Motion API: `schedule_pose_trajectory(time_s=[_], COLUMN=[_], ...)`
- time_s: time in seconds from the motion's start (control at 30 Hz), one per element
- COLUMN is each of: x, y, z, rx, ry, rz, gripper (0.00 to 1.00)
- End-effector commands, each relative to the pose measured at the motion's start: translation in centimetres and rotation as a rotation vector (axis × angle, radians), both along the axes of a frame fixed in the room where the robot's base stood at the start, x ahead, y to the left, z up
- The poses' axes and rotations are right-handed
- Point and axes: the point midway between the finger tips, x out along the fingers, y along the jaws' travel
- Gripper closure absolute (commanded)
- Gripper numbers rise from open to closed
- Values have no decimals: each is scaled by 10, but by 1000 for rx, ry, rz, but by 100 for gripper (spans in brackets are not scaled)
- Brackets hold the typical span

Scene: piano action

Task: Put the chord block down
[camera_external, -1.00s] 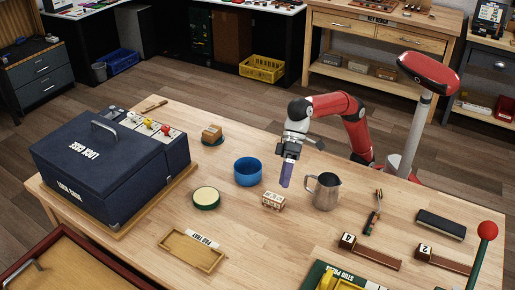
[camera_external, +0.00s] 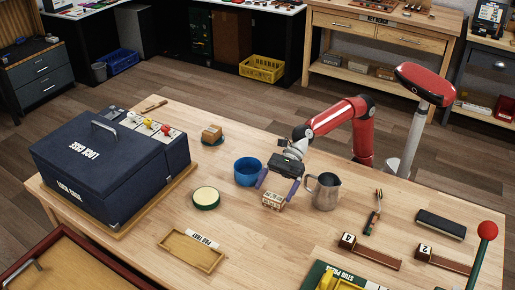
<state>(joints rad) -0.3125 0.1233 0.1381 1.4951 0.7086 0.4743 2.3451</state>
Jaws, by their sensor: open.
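A small cream block with dark markings (camera_external: 273,201), which I take to be the chord block, rests on the wooden table between the blue bowl and the metal jug. Its markings are too small to read. My gripper (camera_external: 275,192) is open just above and behind the block. Its two purple fingers are spread wide, one toward the bowl and one toward the jug. Nothing shows held between them. Whether a fingertip touches the block cannot be told.
The blue bowl (camera_external: 248,171) is close to the left finger, and the metal jug (camera_external: 324,191) is close to the right one. A round green-rimmed dish (camera_external: 206,198), a peg tray (camera_external: 190,251) and a dark lock case (camera_external: 105,165) stand left. The table in front of the block is clear.

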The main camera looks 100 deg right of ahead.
Motion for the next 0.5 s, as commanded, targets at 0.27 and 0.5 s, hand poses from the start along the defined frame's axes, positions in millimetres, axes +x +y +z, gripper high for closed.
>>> schedule_pose_trajectory(time_s=[0.27,0.5], x=[0,17], y=[0,17], z=[-32,-49], rx=[-2,-3], ry=[1,-1], rz=[2,3], gripper=[11,11])
